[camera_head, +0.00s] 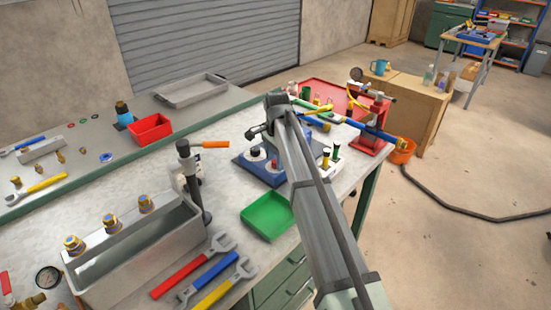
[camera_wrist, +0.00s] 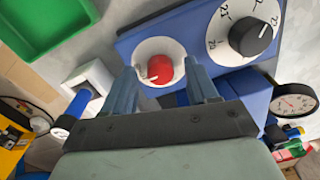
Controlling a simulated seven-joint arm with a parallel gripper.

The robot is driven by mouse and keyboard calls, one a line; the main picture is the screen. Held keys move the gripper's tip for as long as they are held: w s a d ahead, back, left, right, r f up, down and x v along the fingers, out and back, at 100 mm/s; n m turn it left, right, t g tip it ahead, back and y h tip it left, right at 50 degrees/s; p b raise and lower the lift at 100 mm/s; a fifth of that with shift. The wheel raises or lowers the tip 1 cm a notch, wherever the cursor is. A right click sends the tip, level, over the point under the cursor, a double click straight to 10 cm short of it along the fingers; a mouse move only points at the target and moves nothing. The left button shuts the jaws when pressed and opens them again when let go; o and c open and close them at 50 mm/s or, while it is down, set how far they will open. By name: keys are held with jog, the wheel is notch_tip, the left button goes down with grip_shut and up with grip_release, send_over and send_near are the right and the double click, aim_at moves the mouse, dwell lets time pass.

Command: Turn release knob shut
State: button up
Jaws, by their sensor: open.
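In the wrist view, a red knob (camera_wrist: 160,69) with a white mark sits inside a round white collar (camera_wrist: 145,46) on a blue panel (camera_wrist: 190,32). No label shows whether it is the release knob. My gripper (camera_wrist: 161,66) is open, with one finger on each side of the red knob and visible gaps between; I cannot tell its height above the collar. A black knob (camera_wrist: 251,38) with a white pointer stands on a numbered white dial beside it. In the head view, the blue unit (camera_head: 245,168) is on the bench, partly hidden by my arm.
A green tray (camera_head: 268,215) lies close in front of the blue unit. A black post with an orange handle (camera_head: 212,144) stands to its left. A round gauge (camera_wrist: 294,103) is at the wrist view's right. Wrenches (camera_head: 205,270) lie on the bench.

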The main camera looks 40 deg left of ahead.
notch_tip(320, 180, up, 14)
jog(key=shift+d, duration=0.2)
dwell(0.4)
jog(key=shift+f, duration=0.1)
